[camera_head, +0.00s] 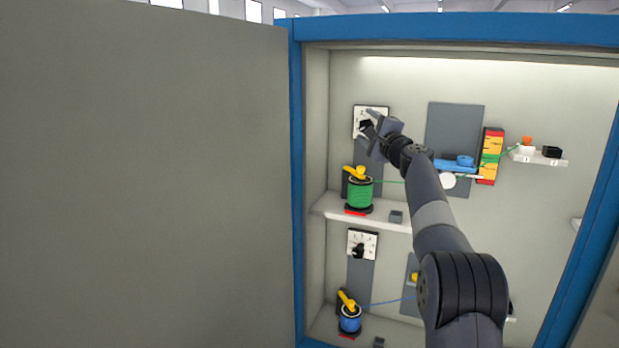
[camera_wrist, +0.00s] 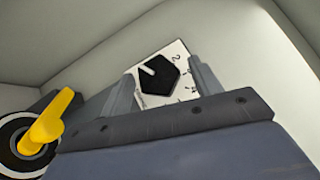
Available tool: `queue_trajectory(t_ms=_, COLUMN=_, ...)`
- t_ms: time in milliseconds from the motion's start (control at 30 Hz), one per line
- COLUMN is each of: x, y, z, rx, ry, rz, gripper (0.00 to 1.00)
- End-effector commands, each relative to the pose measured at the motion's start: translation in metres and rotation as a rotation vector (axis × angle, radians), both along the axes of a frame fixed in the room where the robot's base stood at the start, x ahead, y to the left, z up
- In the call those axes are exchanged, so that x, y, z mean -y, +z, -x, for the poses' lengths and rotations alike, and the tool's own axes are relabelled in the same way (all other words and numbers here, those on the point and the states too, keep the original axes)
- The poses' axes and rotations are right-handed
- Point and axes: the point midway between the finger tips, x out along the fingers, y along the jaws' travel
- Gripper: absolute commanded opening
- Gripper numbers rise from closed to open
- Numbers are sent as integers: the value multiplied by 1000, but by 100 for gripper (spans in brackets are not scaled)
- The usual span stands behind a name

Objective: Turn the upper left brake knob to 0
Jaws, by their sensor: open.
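The upper left brake knob (camera_wrist: 158,75) is a black, many-sided knob with a white pointer line, on a white dial plate (camera_head: 358,113) with numbers. In the wrist view the pointer aims to the upper left of the picture; a "2" shows near the top of the plate, and other marks are partly hidden. My gripper (camera_head: 371,126) is in front of this dial. Its two fingers are open, one on each side of the knob in the wrist view (camera_wrist: 163,88). I cannot tell whether they touch it.
A green spool (camera_head: 360,193) with a yellow lever (camera_head: 355,173) sits below the dial on the upper shelf (camera_head: 335,208). A second dial (camera_head: 362,244) and a blue spool (camera_head: 349,319) are lower down. A grey door panel (camera_head: 145,180) stands at left; a blue frame (camera_head: 297,180) edges the cabinet.

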Motion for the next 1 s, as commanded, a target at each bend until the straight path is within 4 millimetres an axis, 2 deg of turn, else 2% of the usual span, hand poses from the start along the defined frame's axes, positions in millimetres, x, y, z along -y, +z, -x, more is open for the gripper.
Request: queue_trajectory(t_ms=1000, x=-1, y=-8, z=2, rx=162, ry=0, rz=-391, gripper=60)
